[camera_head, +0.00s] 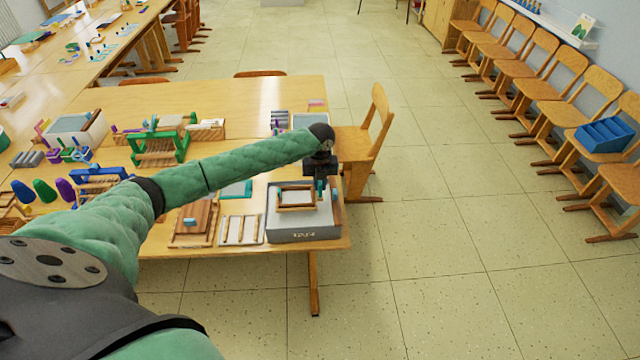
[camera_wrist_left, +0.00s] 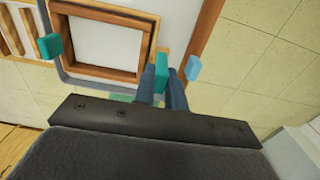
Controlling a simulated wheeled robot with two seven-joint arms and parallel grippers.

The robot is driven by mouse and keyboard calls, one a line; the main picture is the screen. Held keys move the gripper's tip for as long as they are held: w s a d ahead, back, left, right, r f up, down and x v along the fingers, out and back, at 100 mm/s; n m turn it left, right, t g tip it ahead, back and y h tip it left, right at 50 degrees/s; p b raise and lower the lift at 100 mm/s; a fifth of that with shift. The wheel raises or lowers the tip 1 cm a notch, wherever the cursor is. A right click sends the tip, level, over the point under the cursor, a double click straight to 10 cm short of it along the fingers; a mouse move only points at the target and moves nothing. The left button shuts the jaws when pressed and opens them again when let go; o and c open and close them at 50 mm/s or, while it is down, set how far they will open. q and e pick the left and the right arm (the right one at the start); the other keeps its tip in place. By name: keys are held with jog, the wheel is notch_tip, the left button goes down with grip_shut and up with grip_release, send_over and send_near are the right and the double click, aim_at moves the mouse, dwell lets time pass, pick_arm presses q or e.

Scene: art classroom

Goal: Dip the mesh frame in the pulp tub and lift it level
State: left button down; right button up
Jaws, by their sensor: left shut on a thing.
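The mesh frame (camera_head: 297,209) is a small wooden rectangle with a pale mesh and teal grips on its sides; it also shows in the left wrist view (camera_wrist_left: 142,50). It is over the grey pulp tub (camera_head: 285,231), which has pale pulp inside, and looks about level. I cannot tell whether it touches the pulp. My left gripper (camera_head: 321,188) is at the frame's right side, its fingers (camera_wrist_left: 165,85) shut on the teal grip there. The tub's grey rim (camera_wrist_left: 85,83) runs around the frame in the wrist view. My right gripper is not in view.
A wooden piece with a light blue grip (camera_wrist_left: 194,67) stands along the tub's right side. A slatted rack (camera_head: 240,230) and wooden boards (camera_head: 193,228) lie left of the tub. A chair (camera_head: 365,140) stands at the table's right edge.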

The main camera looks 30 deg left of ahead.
pick_arm(q)
jog(key=shift+r+p, duration=1.75)
jog(key=shift+r, duration=0.8)
